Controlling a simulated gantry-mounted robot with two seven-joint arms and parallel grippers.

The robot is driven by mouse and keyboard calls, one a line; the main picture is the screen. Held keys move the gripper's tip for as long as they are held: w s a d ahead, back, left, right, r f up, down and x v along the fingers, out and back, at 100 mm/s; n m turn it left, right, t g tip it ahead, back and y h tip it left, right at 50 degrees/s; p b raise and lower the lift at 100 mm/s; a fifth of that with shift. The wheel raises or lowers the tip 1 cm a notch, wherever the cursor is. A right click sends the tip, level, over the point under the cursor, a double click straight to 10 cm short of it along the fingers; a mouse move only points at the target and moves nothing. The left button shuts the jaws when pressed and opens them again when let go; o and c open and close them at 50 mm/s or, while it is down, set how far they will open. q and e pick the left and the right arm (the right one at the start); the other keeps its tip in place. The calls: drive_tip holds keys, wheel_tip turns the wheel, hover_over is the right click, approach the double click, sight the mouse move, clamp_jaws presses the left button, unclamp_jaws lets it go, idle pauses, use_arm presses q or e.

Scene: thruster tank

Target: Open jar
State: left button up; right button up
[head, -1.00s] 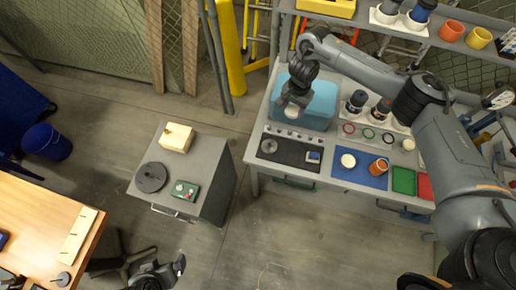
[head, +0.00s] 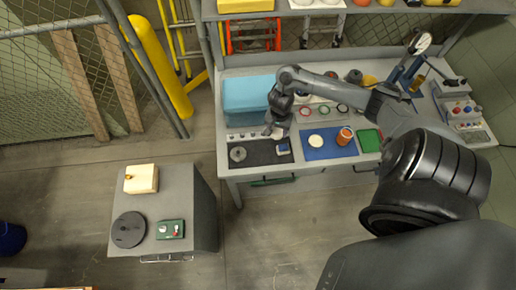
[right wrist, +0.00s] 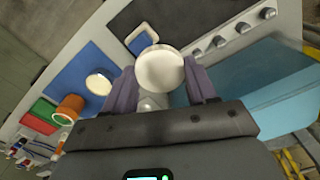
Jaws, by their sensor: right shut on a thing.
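My right gripper (head: 274,130) is over the back of the black mat (head: 262,153) on the workbench, in front of the blue bin. In the right wrist view my right gripper (right wrist: 160,82) is shut on a round, cream-white thing (right wrist: 160,68), which looks like a jar or its lid. Its lower part is hidden, so I cannot tell whether it touches the bench. An orange jar (head: 345,135) stands on the blue mat (head: 329,151) beside a flat white disc (head: 316,140); this jar also shows in the right wrist view (right wrist: 68,108). My left gripper is out of view.
The blue bin (head: 249,94) stands behind the gripper. A row of knobs lies along the black mat's back edge. A grey disc (head: 238,154) and a small blue-and-white item (head: 283,149) lie on that mat. A grey cabinet (head: 182,202) stands left across open floor.

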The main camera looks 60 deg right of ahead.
drive_tip(key=s+f, duration=0.3)
drive_tip(key=s, duration=0.2)
drive_tip(key=b, duration=0.2)
hover_over(260, 153)
wheel_tip(260, 153, down, 7)
drive_tip(key=shift+f, duration=0.1)
drive_tip(key=shift+f+b, duration=0.7)
drive_tip(key=shift+f, duration=1.25)
drive_tip(key=o, duration=1.2)
drive_tip(key=shift+f, duration=0.1)
drive_tip(key=shift+c, duration=0.2)
